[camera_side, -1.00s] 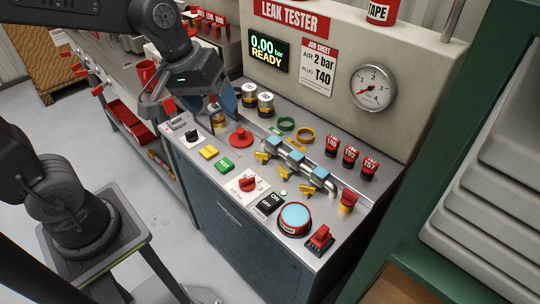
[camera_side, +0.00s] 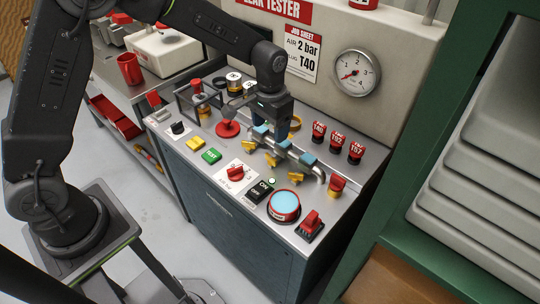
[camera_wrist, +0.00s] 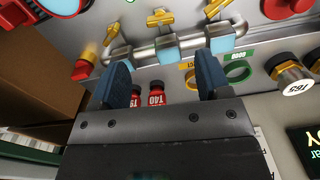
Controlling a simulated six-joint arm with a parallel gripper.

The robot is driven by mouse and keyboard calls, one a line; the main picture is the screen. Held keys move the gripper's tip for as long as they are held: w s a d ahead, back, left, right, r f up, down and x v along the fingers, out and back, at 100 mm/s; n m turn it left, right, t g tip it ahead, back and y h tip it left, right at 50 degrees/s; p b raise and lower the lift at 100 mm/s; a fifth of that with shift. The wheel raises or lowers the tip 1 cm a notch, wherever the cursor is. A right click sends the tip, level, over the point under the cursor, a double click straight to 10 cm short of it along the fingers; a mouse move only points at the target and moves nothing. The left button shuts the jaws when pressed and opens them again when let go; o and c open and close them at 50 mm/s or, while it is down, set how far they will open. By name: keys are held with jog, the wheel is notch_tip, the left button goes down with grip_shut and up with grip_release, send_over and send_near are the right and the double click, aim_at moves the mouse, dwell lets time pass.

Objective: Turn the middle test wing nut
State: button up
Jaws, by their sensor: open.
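The middle wing nut is yellow and sits in front of the silver pipe (camera_side: 309,158), between two like it. It shows in the side view (camera_side: 271,159) and at the top of the wrist view (camera_wrist: 160,17). The other two wing nuts (camera_side: 248,147) (camera_side: 295,178) flank it along the pipe, which carries light-blue blocks.
Red-capped plugs (camera_side: 318,131) stand behind the pipe's right part, and T40 (camera_wrist: 157,92) shows between my fingers. A yellow ring and a green ring (camera_wrist: 238,71) are close by. A red mushroom button (camera_side: 228,128) stands left, and a large blue-topped button (camera_side: 284,206) stands in front.

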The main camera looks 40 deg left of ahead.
aim_at(270, 157)
notch_tip(270, 157, down, 11)
jog(key=shift+r, duration=0.1)
jog(key=shift+c, duration=0.3)
jog(key=c, duration=0.9)
jog(key=shift+o, duration=0.2)
jog(key=shift+a+m, duration=0.1)
jog(key=shift+m, duration=1.8)
jog(key=o, duration=0.9)
notch_tip(270, 157, up, 14)
jog(key=shift+f, duration=0.1)
